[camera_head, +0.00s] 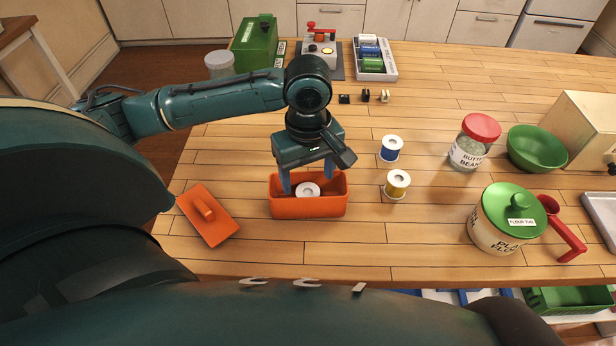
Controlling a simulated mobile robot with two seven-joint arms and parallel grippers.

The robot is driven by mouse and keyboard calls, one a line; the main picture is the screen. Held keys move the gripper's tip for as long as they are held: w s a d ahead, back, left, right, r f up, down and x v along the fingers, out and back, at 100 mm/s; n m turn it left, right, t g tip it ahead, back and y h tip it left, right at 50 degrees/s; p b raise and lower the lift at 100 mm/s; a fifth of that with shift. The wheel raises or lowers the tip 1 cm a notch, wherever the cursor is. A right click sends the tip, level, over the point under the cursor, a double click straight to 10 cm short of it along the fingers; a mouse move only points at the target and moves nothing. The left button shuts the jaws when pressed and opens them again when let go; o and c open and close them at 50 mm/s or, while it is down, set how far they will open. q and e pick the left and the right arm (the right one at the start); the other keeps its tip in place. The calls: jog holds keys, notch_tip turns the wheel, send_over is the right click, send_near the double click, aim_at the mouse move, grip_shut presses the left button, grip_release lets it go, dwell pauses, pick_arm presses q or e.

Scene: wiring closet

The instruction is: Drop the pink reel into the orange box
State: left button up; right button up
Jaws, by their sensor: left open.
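The orange box (308,208) stands open on the wooden table in front of me. A reel with a white top flange (308,189) is inside it. Its winding is hidden by the flange and the box wall, so I cannot see whether it is pink. My left gripper (307,178) points down over the box. Its two blue fingers are apart, one on each side of the reel, and I cannot tell whether they touch it. My right gripper is not in view.
An orange lid (208,214) lies left of the box. A blue reel (391,149) and a yellow reel (397,184) stand to its right. Farther right are a red-lidded jar (474,142), a green bowl (538,147) and a flour tub (506,218). The table's front middle is clear.

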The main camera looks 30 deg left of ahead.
pick_arm(q)
notch_tip(320, 180, up, 12)
jog(key=shift+f, duration=0.2)
dwell(0.9)
